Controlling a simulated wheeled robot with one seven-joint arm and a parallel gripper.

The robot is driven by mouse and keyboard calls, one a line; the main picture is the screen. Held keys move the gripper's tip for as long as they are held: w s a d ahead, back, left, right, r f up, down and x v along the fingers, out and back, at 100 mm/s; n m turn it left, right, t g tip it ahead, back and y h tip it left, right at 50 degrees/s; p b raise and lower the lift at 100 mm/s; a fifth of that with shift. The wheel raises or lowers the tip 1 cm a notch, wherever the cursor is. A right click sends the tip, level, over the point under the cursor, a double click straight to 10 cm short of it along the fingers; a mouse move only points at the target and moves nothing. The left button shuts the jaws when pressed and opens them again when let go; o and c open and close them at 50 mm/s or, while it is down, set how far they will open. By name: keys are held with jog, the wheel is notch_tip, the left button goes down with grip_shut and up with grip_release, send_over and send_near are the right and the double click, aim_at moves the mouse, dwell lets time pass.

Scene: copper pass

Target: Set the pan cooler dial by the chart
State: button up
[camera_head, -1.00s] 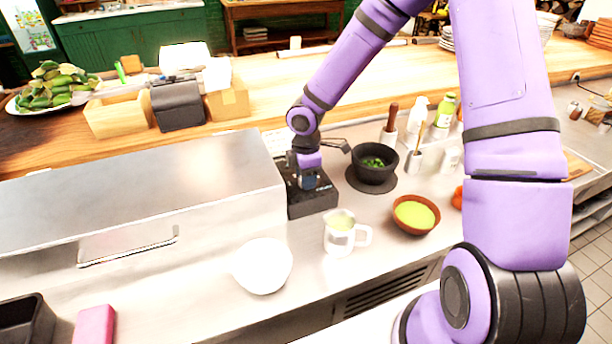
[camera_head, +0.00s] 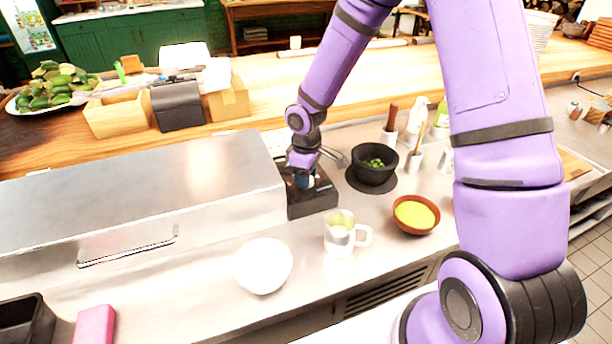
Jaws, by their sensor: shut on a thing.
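The pan cooler (camera_head: 130,190) is a long steel box with a sloped lid and a bar handle, on the left of the counter. A black control box (camera_head: 314,203) stands against its right end. My gripper (camera_head: 304,182) points down at the top of this box, with its fingers shut on what appears to be the dial. The fingers and wrist hide the dial, so its setting cannot be read. A poster (camera_head: 33,26) hangs at the far upper left; it is too small to read, and I cannot tell whether it is the chart.
A black mortar (camera_head: 374,170) stands just right of the black box. A wooden ledge (camera_head: 290,88) runs behind the counter.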

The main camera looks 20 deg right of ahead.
dwell(0.3)
jog(key=o, duration=0.9)
notch_tip(320, 180, up, 11)
jog(key=shift+f, duration=0.15)
dwell(0.5)
